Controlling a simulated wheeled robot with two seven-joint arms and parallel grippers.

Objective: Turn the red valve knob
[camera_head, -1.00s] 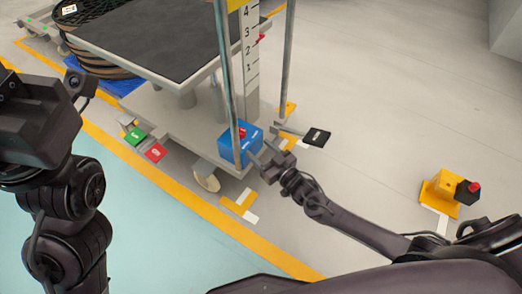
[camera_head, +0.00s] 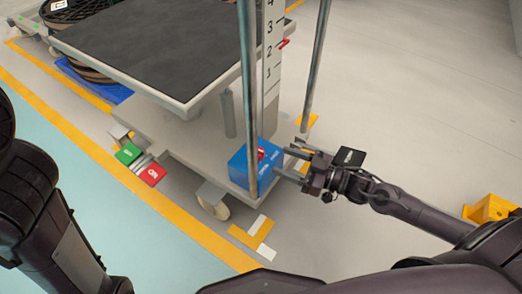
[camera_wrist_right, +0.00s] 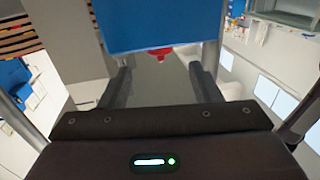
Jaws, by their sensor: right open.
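The red valve knob (camera_head: 261,154) sits on a blue box (camera_head: 240,170) on the cart's lower deck, partly behind a grey post. My right gripper (camera_head: 282,161) is open, just right of the box, with its fingers pointing toward it. In the right wrist view, the red knob (camera_wrist_right: 160,54) shows under the edge of the blue box (camera_wrist_right: 160,25), about midway between the open fingertips (camera_wrist_right: 158,72). Nothing is between the fingers near the palm. Contact with the knob cannot be told. My left gripper is out of view; only dark arm links show at the left.
The cart has a dark-topped platform (camera_head: 150,45), grey posts and a numbered scale (camera_head: 270,60) with a red pointer. Green (camera_head: 127,153) and red (camera_head: 152,174) pedals stick out at its front left.

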